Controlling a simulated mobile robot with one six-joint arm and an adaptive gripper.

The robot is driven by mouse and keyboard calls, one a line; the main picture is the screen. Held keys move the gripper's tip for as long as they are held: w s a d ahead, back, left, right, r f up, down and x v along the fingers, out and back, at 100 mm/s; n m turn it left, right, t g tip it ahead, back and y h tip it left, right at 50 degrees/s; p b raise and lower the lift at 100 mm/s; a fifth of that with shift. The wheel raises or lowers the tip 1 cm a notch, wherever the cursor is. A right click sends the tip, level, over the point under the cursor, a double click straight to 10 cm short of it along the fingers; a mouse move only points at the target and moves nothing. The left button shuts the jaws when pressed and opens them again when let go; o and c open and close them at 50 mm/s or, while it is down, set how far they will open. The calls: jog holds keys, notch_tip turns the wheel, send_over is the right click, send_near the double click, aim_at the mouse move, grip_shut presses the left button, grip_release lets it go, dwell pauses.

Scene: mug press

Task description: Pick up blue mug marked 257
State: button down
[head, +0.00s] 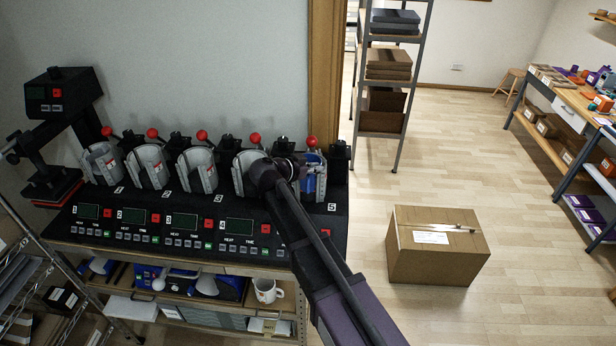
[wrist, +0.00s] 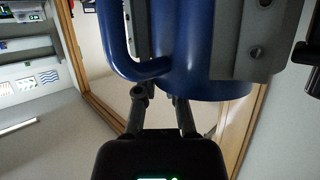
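The blue mug (head: 308,184) sits in the press slot above number 5, at the right end of the row. My gripper (head: 290,168) is at its left side, and my arm hides part of that slot. In the wrist view the blue mug (wrist: 205,60) fills the top, between grey metal clamp plates, with its handle (wrist: 115,45) to the left. The fingers of my gripper (wrist: 160,98) are apart, just below the handle and mug. Their tips are partly hidden, and I see nothing held between them. No marking is readable on the mug.
Several other grey press clamps (head: 149,166) with red-knobbed levers stand to the left on the black press base (head: 75,205). A white mug (head: 267,290) is on the shelf below. A cardboard box (head: 436,262) is on the floor at right, with free floor around it.

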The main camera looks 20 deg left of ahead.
aim_at(314, 177)
jog(key=shift+r, duration=0.2)
dwell(0.4)
notch_tip(314, 177, up, 10)
jog(key=p, duration=1)
jog(key=shift+f, duration=0.2)
jog(key=shift+s+f, duration=0.1)
dwell(0.4)
